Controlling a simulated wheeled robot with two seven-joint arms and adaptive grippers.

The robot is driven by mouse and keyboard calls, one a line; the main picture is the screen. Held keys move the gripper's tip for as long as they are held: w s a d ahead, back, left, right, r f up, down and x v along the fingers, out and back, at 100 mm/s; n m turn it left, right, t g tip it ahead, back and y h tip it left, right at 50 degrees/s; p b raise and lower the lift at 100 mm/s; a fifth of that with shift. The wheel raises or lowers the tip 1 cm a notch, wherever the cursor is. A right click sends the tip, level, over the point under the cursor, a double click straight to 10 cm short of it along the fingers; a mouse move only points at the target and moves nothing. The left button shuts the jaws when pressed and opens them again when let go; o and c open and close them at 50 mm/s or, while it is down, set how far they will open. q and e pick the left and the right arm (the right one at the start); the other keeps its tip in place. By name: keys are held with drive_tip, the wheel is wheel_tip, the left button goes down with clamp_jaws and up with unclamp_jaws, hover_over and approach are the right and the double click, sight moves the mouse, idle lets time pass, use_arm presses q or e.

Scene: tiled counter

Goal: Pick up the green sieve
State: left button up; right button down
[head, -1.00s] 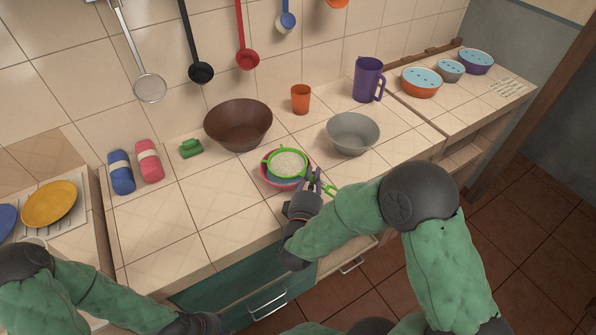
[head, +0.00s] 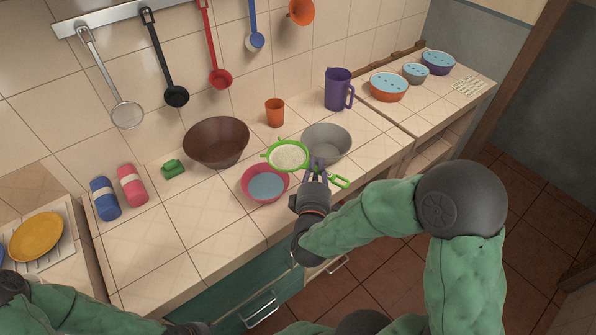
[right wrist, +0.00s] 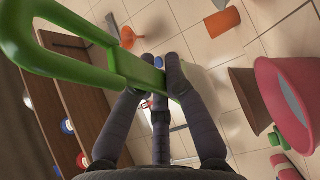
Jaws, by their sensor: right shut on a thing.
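The green sieve (head: 289,155) has a round green rim, a pale mesh and a looped green handle. It is in the air, apart from the pink bowl (head: 265,186), and overlaps the grey bowl (head: 318,133) in the head view. My right gripper (head: 317,167) is shut on the sieve between mesh and handle loop. In the right wrist view the green handle (right wrist: 60,45) crosses between my right fingertips (right wrist: 155,78); the mesh does not show there. My left arm shows at the lower left of the head view, but its fingers are out of frame.
The pink bowl holds something pale blue. A brown bowl (head: 216,142), an orange cup (head: 275,112) and a purple jug (head: 338,89) stand behind. Utensils hang from the wall rail (head: 105,20). The counter's front left is clear.

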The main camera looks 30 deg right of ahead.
drive_tip(key=s+d+r+p, duration=0.1)
drive_tip(key=s+d+r, duration=0.2)
drive_tip(key=d, duration=0.3)
drive_tip(key=shift+s, duration=0.7)
drive_tip(key=c, duration=1.9)
unclamp_jaws()
clamp_jaws()
